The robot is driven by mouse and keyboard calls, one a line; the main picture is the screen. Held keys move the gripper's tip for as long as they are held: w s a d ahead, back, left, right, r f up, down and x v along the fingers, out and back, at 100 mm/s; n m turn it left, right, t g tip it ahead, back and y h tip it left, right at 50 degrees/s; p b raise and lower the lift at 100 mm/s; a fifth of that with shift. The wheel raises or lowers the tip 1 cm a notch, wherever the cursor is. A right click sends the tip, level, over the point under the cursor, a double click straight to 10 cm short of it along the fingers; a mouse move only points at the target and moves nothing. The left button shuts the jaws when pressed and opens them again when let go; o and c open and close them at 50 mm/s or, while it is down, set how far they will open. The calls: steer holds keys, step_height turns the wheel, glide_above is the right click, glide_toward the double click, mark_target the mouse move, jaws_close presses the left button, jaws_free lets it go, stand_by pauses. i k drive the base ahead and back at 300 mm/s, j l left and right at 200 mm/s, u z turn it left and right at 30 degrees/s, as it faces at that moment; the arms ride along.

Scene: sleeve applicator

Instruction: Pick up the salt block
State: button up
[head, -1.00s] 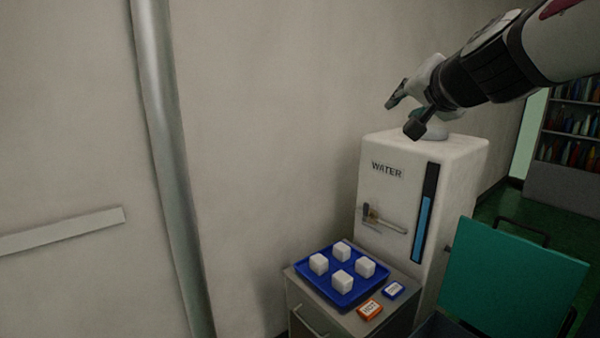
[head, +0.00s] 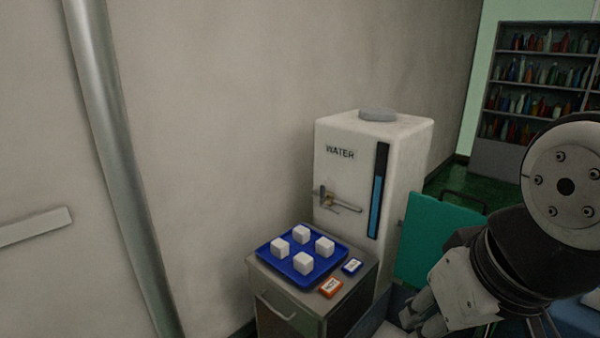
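Several white cubes, any of which may be the salt block, sit apart from one another on a blue tray (head: 285,277). They are a back cube (head: 302,234), a left cube (head: 280,248), a right cube (head: 324,247) and a front cube (head: 304,263). The tray lies on top of a small grey cabinet (head: 290,305). My gripper (head: 418,318) is low at the right, in front of and to the right of the cabinet, apart from the cubes. Its fingers point down and left, and their spread is unclear. No held object shows.
A white water dispenser (head: 347,177) with a tap stands behind the cabinet. An orange box (head: 331,288) and a small blue box (head: 352,266) lie beside the tray. A green panel (head: 430,235) is right of the dispenser. A wall and a pipe (head: 115,170) are at left.

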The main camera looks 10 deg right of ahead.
mark_target(279, 248)
steer(key=k+j+z, duration=0.15)
steer(key=k+z, duration=0.2)
steer(key=k, duration=0.25)
steer(key=k+z, duration=0.35)
steer(key=k, duration=0.2)
steer(key=i+j+u, duration=0.2)
steer(key=i+j, duration=1.8)
steer(key=i, duration=0.1)
